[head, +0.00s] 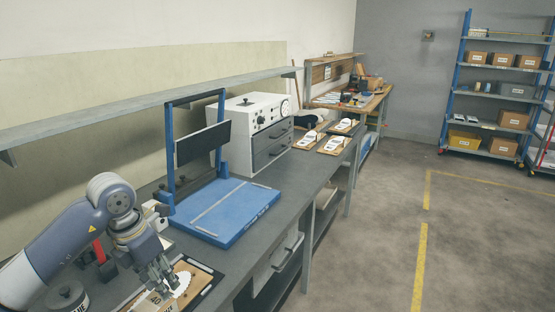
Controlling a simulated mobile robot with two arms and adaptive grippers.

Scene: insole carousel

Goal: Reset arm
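My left gripper (164,284) is at the lower left of the head view, pointing down over a wooden board. A white, scalloped-edged insole piece (183,284) lies on the board, right beside the fingertips. The fingers are small and partly overlap the board's contents, so I cannot tell whether they are open or shut, or touching anything. My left arm comes in from the left edge, bent at the elbow above the bench. My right gripper is not in view.
A blue platform with an upright frame (222,211) stands on the grey bench just beyond my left arm. A white drawer unit (262,133) and several boards with white insoles (334,145) are farther back. A grey shelf (130,107) runs above. Open floor lies to the right.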

